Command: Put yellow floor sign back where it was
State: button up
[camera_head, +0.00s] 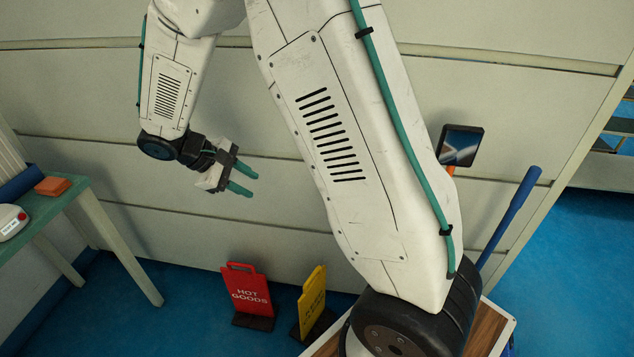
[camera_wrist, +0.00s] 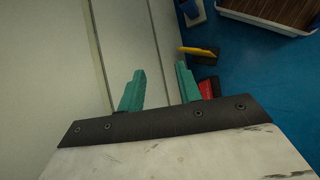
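The yellow floor sign (camera_head: 311,298) stands upright on the blue floor near the wall, at the lower middle of the head view. It also shows in the wrist view (camera_wrist: 198,51), seen from above. My gripper (camera_head: 245,181) is in the air above and left of the sign, apart from it. In the wrist view my gripper (camera_wrist: 160,88) has its two teal fingers spread, with nothing between them. Part of the sign's face is turned away, and its lettering is not readable.
A red "HOT GOODS" sign (camera_head: 247,290) stands left of the yellow one. A green table (camera_head: 80,190) with an orange block (camera_head: 53,186) is at the left. A panelled wall (camera_head: 230,240) runs behind. A blue pole (camera_head: 510,215) stands at the right. Floor between table and red sign is clear.

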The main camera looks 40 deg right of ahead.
jog(key=s+r+m+t+y, duration=0.1)
jog(key=s+r+m+y, duration=0.3)
jog(key=s+r, duration=0.9)
jog(key=s+a+r+m+t+y, duration=0.1)
jog(key=s, duration=0.6)
jog(key=s+r+t+y, duration=0.2)
jog(key=s, duration=0.4)
jog(key=shift+s+a+r+m, duration=0.3)
jog(key=shift+s+a+m, duration=0.1)
